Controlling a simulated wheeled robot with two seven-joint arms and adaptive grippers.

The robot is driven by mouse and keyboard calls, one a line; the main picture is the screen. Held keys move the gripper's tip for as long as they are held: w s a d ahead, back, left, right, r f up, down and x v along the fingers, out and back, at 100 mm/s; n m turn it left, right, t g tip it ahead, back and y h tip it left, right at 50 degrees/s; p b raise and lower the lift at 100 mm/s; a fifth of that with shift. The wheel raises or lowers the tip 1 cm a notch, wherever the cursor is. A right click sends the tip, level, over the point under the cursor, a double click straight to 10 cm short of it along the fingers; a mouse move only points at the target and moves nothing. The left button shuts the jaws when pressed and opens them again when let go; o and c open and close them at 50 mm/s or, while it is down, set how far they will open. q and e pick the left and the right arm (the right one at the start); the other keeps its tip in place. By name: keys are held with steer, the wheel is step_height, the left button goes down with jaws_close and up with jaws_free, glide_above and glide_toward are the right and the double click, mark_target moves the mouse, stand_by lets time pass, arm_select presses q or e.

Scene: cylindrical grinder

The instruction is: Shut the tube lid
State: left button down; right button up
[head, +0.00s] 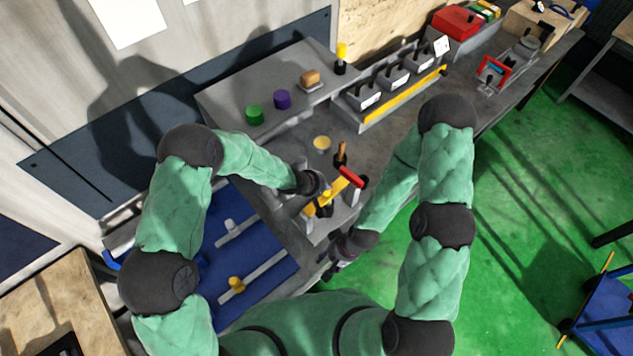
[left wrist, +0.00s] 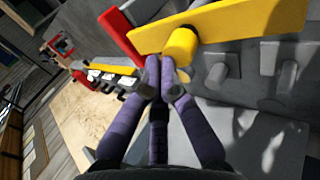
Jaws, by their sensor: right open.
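A yellow bar (head: 333,197) with a round yellow knob lies across a grey fixture on the bench; I cannot tell for certain whether it is the tube lid. In the left wrist view the bar (left wrist: 225,25) spans the top, with its knob (left wrist: 180,46) below it. My left gripper (head: 322,194) is at the bar. In the left wrist view its purple fingers (left wrist: 160,66) are together, their tips close beside the knob, with nothing visible between them. Contact with the knob is unclear. My right gripper (head: 335,268) is open and low at the bench's front edge, away from the bar.
A red piece (head: 351,177) and a wooden handle (head: 341,151) stand close to the bar. Green (head: 254,115) and purple (head: 282,99) cylinders sit on the raised shelf. A row of grey blocks (head: 393,77) stands behind. Bare bench lies to the right of the fixture.

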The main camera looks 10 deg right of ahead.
arm_select(q)
steer(key=shift+d+x, duration=0.2)
steer(key=shift+x, duration=1.2)
arm_select(e)
steer(key=shift+w+d+r, duration=0.1)
steer(key=shift+w+d, duration=0.1)
steer(key=shift+d, duration=0.1)
arm_select(q)
steer(key=shift+s+f, duration=0.15)
steer(key=r+p, duration=0.1)
steer(key=r, duration=0.1)
steer(key=r+p, duration=0.2)
steer(key=r, duration=0.1)
steer(key=shift+w+d+r, duration=0.1)
steer(key=shift+w+r, duration=0.1)
step_height(320, 180, up, 9)
steer(key=p, duration=0.2)
glide_above(336, 188)
steer(key=s+a, duration=0.1)
steer(key=a, duration=0.1)
steer(key=shift+a, duration=0.2)
arm_select(e)
steer(key=r, duration=0.4)
steer(key=shift+w+a+r, duration=0.15)
steer(key=shift+w+r, duration=0.2)
arm_select(q)
steer(key=shift+s+f, duration=0.1)
arm_select(e)
steer(key=shift+f, duration=0.1)
